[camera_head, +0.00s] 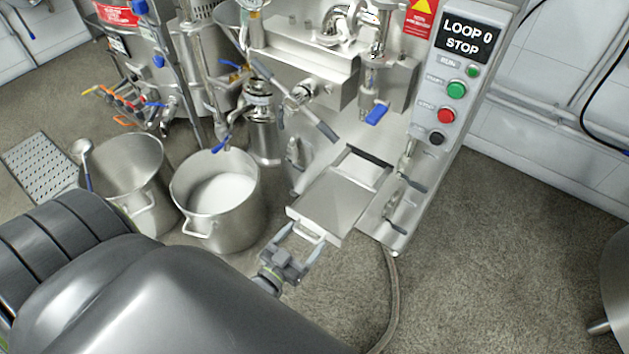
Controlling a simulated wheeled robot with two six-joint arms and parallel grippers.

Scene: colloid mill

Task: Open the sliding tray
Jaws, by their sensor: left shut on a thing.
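The sliding tray (339,201) is a flat steel plate sticking out from the front of the colloid mill (310,65). A dark gap (362,158) shows at its far edge, next to the machine. My left gripper (306,235) is at the tray's near edge, its two fingers shut on the tray's front part. The exact contact is small and partly hidden by the fingers. My right gripper is not in view.
Two steel pots, one empty (128,165) and one with white contents (221,192), stand left of the tray. A control panel (455,80) is at the right. A hose (391,290) lies on the floor.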

